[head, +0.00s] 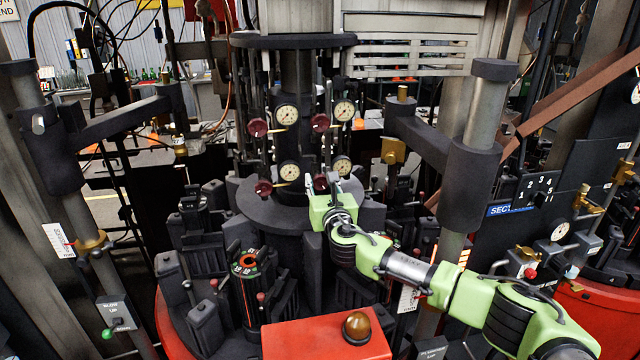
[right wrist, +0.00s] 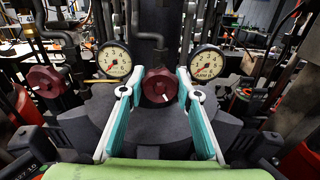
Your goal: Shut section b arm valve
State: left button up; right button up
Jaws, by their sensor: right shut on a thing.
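My right gripper (head: 322,183) reaches in from the lower right to the central column. In the right wrist view, its two fingers (right wrist: 157,84) are shut on a dark red round valve knob (right wrist: 160,88), one finger on each side. Other dark red valve knobs show at the upper left (head: 258,127), upper right (head: 320,122) and lower left (head: 263,188) of the column. I cannot read which one belongs to section b. My left gripper is not in view.
White pressure gauges (head: 286,114) sit beside the knobs; two (right wrist: 114,60) (right wrist: 207,64) flank the held knob. Dark moulds (head: 205,325) ring the column. A red box with an amber dome (head: 357,326) stands in front. Thick posts (head: 470,150) rise on both sides.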

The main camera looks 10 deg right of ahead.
jog(key=m+b, duration=0.1)
jog(key=m, duration=0.1)
jog(key=shift+f+m, duration=0.15)
jog(key=shift+m, duration=0.25)
jog(key=shift+m+b, duration=0.85)
jog(key=shift+m, duration=0.85)
jog(key=o, duration=1.1)
jog(key=shift+s, duration=0.1)
jog(key=shift+s, duration=3.7)
